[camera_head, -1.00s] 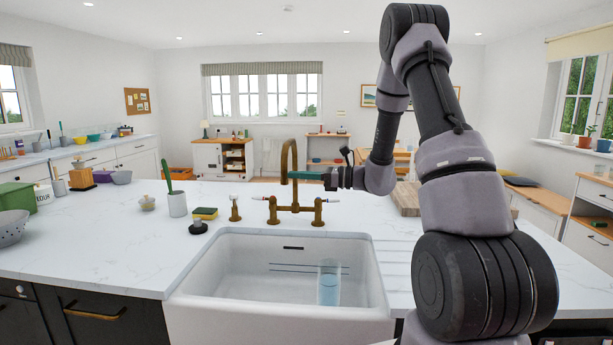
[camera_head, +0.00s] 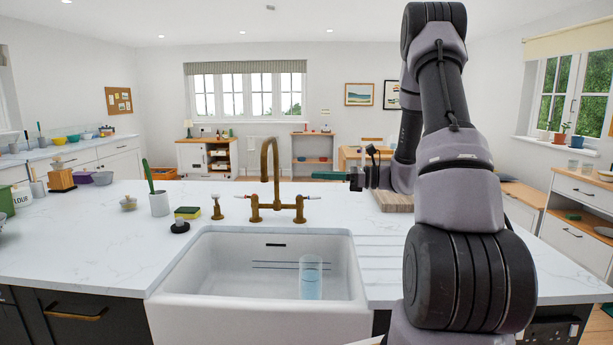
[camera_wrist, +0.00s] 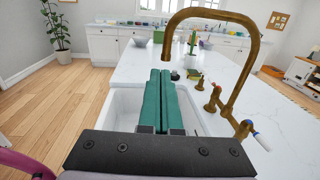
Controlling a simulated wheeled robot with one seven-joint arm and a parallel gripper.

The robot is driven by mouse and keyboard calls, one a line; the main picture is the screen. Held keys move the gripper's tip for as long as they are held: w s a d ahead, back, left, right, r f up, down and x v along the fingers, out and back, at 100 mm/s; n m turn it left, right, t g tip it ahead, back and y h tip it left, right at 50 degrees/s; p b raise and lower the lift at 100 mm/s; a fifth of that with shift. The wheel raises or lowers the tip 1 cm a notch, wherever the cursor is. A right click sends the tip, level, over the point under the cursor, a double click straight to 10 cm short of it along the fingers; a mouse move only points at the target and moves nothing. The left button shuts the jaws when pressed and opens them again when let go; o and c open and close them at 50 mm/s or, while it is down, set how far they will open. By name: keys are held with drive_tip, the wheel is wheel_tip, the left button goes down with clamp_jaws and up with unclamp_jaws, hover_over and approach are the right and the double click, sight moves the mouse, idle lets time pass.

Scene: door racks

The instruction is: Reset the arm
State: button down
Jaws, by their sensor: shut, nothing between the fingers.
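My arm rises on the right of the head view, folded at its top, with the forearm coming down toward the counter. My gripper (camera_head: 330,176) points left, above the counter behind the sink and to the right of the tap. In the wrist view my gripper's green fingers (camera_wrist: 160,85) lie side by side, shut and empty. They show against the sink (camera_wrist: 122,105), with the brass tap (camera_wrist: 245,70) to their right. The gripper looks small in the head view, and its fingertips are apart from the tap.
The white sink (camera_head: 200,270) holds a clear glass with bluish contents (camera_head: 311,280). The brass tap (camera_head: 275,175) stands behind it. A utensil pot (camera_head: 159,203) and a sponge (camera_head: 187,212) are left of the tap. A wooden board (camera_head: 392,200) lies under the forearm.

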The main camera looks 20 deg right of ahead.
drive_tip(key=s+a+r+n+g+h, duration=0.35)
drive_tip(key=s+n, duration=0.25)
drive_tip(key=s, duration=0.2)
drive_tip(key=s+a+r+n+g+h, duration=0.3)
drive_tip(key=s+a+r+n+h, duration=0.15)
drive_tip(key=s, duration=0.45)
drive_tip(key=s+d+r+n+t+h, duration=0.5)
drive_tip(key=s+r+n+t+h, duration=0.1)
drive_tip(key=s+n, duration=0.2)
drive_tip(key=shift+s+d+t+h, duration=0.3)
drive_tip(key=shift+s+d+t, duration=0.05)
drive_tip(key=shift+s+d, duration=0.1)
